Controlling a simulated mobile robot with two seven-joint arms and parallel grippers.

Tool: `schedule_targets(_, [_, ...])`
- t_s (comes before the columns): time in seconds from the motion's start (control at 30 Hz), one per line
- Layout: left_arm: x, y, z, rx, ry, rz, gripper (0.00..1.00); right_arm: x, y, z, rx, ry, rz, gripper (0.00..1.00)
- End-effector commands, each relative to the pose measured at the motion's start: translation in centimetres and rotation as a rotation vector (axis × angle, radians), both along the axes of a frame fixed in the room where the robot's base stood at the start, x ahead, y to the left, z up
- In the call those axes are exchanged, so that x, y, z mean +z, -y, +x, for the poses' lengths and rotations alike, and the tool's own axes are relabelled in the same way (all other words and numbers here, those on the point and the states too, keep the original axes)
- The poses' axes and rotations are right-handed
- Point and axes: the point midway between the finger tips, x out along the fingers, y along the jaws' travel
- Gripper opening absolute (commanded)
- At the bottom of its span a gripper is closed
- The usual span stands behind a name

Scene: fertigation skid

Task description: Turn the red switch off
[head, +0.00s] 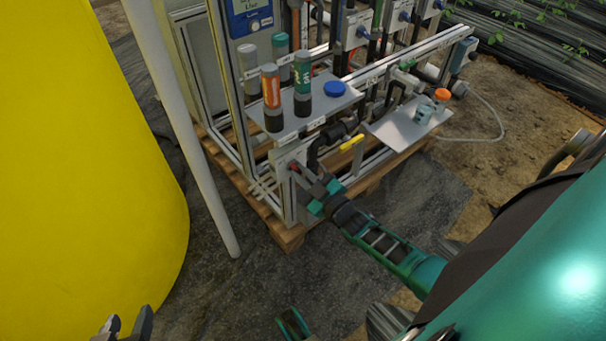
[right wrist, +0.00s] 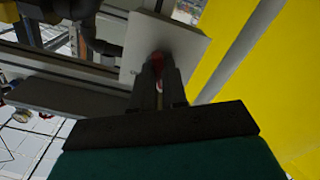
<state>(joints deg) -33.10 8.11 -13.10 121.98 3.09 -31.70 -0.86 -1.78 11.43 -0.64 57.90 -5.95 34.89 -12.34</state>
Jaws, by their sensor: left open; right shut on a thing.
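The red switch (head: 292,165) sits on a pale square plate (head: 283,154) at the near corner of the skid frame, mostly hidden by my gripper. My right gripper (head: 298,171) is shut on the switch. In the right wrist view, a bit of the red switch (right wrist: 157,57) shows between the two dark fingertips (right wrist: 159,68), in front of the plate (right wrist: 185,42). The switch's exact angle cannot be told. My left gripper (head: 126,326) is open and empty at the bottom left of the head view, far from the skid.
A yellow tank (head: 80,190) and a pale upright pole (head: 185,125) stand left of the skid. A shelf (head: 325,104) with several bottles is above the switch plate. A yellow-handled valve (head: 352,143) is close to its right. The dark floor mat in front is clear.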

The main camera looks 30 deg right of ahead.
Motion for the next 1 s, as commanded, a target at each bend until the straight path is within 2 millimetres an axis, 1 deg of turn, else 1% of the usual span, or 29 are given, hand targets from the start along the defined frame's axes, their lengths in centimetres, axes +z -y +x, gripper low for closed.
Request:
schedule_targets(0.2, [-0.2,-0.02,-0.06,0.0,-0.004,0.001,0.49,-0.04,0.01,-0.06,0.0,0.012,-0.153,0.0])
schedule_targets(0.43, [-0.2,0.0,-0.05,-0.001,-0.005,0.001,0.49,-0.02,0.01,-0.06,0.0,0.02,-0.254,0.0])
schedule_targets(0.67, [-0.13,0.03,-0.04,-0.002,-0.003,0.0,0.49,-0.02,-0.02,-0.06,0.001,0.023,-0.296,0.0])
schedule_targets(1.0, [-0.09,0.07,-0.02,-0.002,-0.002,-0.001,0.49,-0.03,-0.01,-0.06,0.002,0.023,-0.303,0.0])
